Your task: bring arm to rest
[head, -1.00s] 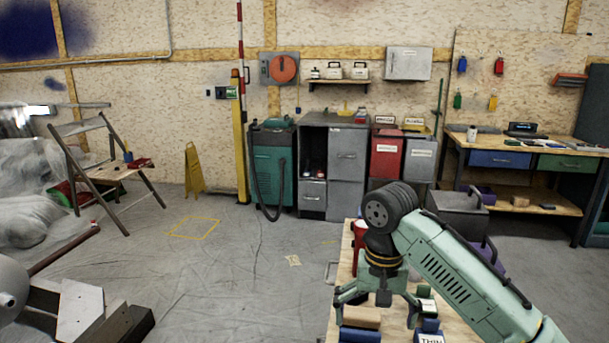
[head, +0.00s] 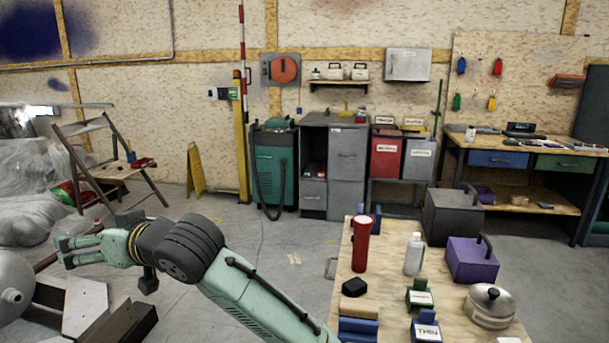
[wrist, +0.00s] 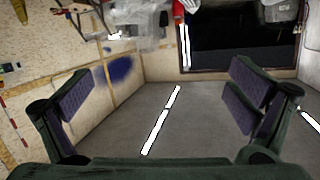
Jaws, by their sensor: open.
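My gripper (head: 75,249) is at the left of the head view, at the end of my green arm, pointing left. It is well clear of the wooden table and holds nothing. In the wrist view my gripper (wrist: 160,103) has its two dark padded fingers spread wide with only bare room between them. The wrist view looks toward walls, a dark opening (wrist: 245,42) and white light strips (wrist: 162,120).
The wooden table (head: 388,292) at front right bears a red cylinder (head: 361,244), a white bottle (head: 414,254), a purple box (head: 470,260) and a lidded pot (head: 490,305). A stepladder (head: 105,165) and metal pieces (head: 85,310) are near my gripper's side.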

